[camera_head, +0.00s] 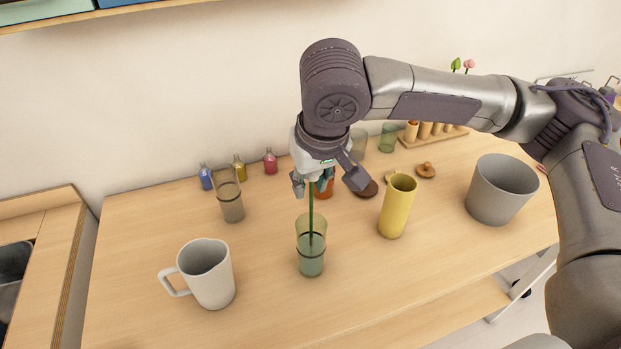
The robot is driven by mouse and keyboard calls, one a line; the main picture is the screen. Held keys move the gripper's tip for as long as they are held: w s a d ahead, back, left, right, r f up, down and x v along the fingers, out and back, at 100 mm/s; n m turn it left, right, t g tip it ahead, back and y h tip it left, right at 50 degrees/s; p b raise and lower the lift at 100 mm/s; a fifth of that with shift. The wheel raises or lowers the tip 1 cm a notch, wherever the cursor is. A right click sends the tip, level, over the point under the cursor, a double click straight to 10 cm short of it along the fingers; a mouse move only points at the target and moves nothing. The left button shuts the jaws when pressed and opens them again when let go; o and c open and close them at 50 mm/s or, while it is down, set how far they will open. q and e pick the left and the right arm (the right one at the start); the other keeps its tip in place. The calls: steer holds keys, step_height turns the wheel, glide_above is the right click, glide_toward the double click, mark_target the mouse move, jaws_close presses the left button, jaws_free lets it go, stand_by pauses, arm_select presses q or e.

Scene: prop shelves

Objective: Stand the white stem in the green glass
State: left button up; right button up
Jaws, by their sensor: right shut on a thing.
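My right gripper (325,183) is shut on a thin green stem (311,212) and holds it nearly upright. No white bloom shows; the top of the stem is hidden by the gripper. The stem's lower part shows within the outline of a green see-through glass (312,264) below the gripper, and it looks to be inside. The glass stands upright on the table with a dark ring around its middle. My left gripper is not in view.
On the table (265,320), a white mug (208,275) and smoky glass (231,205) stand left. A yellow cylinder (397,208) and grey pot (500,190) stand right. Small bottles (239,170), another green glass (388,139) and a peg rack (437,135) are behind.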

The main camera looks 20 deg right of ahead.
steer(key=o, duration=0.8)
steer(key=shift+o, duration=0.2)
steer(key=v, duration=1.2)
steer(key=shift+d, duration=0.1)
